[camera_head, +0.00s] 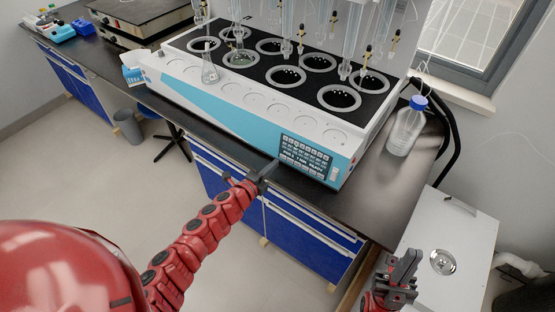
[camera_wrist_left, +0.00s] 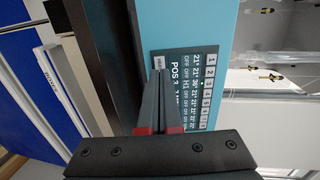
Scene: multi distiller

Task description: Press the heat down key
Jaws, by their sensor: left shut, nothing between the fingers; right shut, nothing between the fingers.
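The multi distiller (camera_head: 225,95) is a long white and light blue unit on a black bench. Its dark control panel (camera_head: 305,157), with rows of white text, is at the right end of the front face. The panel (camera_wrist_left: 190,82) also shows sideways in the left wrist view; I cannot pick out the heat down key. My left gripper (camera_head: 271,166) is shut and empty, just left of the panel. In the wrist view its fingertips (camera_wrist_left: 156,74) overlap the panel's edge, hiding part of it; contact is unclear. My right gripper (camera_head: 408,265) is shut and empty, low at the right, away from the distiller.
A clear bottle with a blue cap (camera_head: 406,128) stands on the bench right of the distiller. A small flask (camera_head: 210,72) stands on the distiller's top. Blue drawers (camera_head: 300,240) lie below the bench edge. A white cabinet (camera_head: 455,245) stands at the right.

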